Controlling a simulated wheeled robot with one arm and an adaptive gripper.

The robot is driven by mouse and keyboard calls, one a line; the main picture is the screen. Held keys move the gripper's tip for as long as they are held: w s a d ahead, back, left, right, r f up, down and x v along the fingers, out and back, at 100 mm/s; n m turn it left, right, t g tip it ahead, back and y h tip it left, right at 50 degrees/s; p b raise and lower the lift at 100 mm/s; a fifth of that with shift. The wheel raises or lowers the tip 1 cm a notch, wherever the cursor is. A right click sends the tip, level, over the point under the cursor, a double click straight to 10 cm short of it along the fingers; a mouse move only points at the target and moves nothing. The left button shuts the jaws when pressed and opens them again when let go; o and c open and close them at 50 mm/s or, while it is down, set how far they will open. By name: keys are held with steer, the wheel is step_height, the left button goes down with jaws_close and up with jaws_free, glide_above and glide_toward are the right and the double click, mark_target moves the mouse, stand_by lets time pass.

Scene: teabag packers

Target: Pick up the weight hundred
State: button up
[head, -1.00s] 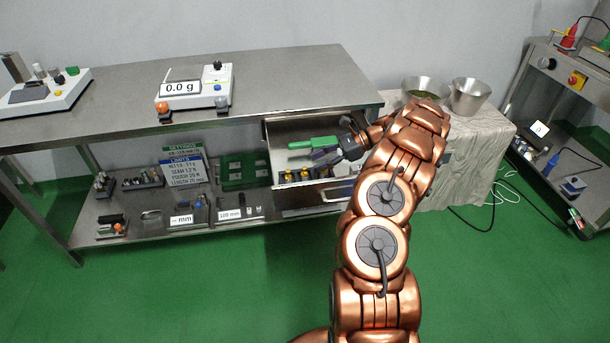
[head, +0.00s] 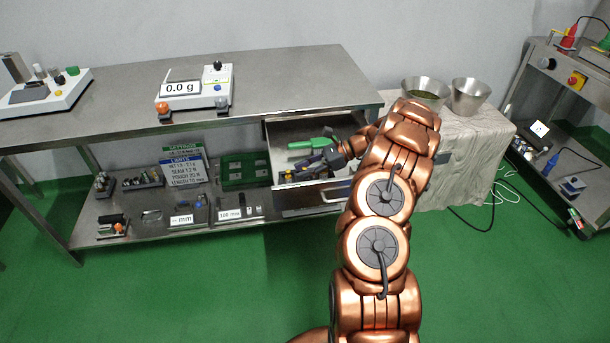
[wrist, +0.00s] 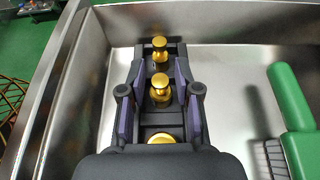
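Several brass weights with knobs stand in a row in a dark holder (wrist: 144,52) inside the open drawer (wrist: 220,60). The wrist view shows a far weight (wrist: 160,48), a middle weight (wrist: 160,89) and a near weight (wrist: 161,138), partly hidden by my gripper. No markings are readable, so I cannot tell which is the hundred. My gripper (wrist: 160,106) is open, its purple-padded fingers on either side of the row around the middle weight. I see no finger touching it. In the head view my gripper (head: 318,162) is down in the drawer and hides most of the holder.
A green-handled brush (wrist: 292,105) lies in the drawer to the right of the holder, and shows behind my gripper in the head view (head: 312,143). The drawer's metal walls stand close on the left and far sides. A scale (head: 195,90) reading 0.0 g stands on the steel table (head: 290,80).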

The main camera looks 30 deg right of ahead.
jaws_close()
steer(key=shift+r, duration=0.1)
